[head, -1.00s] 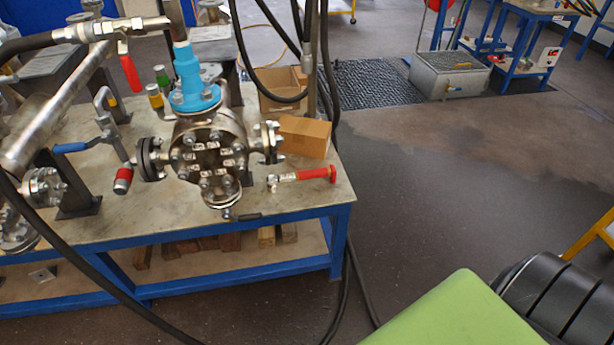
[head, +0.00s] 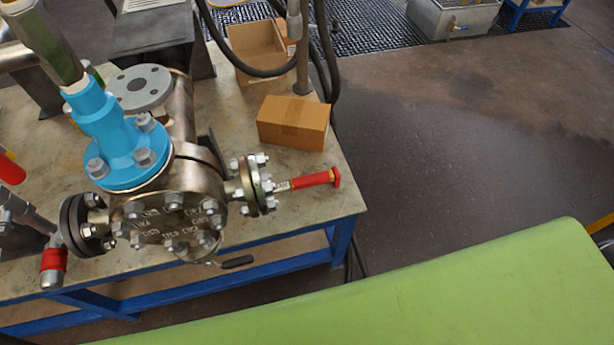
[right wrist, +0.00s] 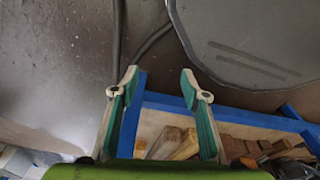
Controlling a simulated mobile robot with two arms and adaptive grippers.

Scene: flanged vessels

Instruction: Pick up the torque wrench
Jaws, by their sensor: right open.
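My right gripper (right wrist: 158,78) shows in the right wrist view. Its two fingers with green pads stand apart, with nothing between them. It is over the floor beside the bench frame, and I cannot see the wrench in that view. My left gripper is not in view.
The vessel with a blue neck (head: 118,150) stands left of the wrench. A cardboard box (head: 293,122) and an open carton (head: 255,50) sit behind it. Black hoses hang at the bench's back right. Wooden blocks (right wrist: 180,145) lie on the lower shelf.

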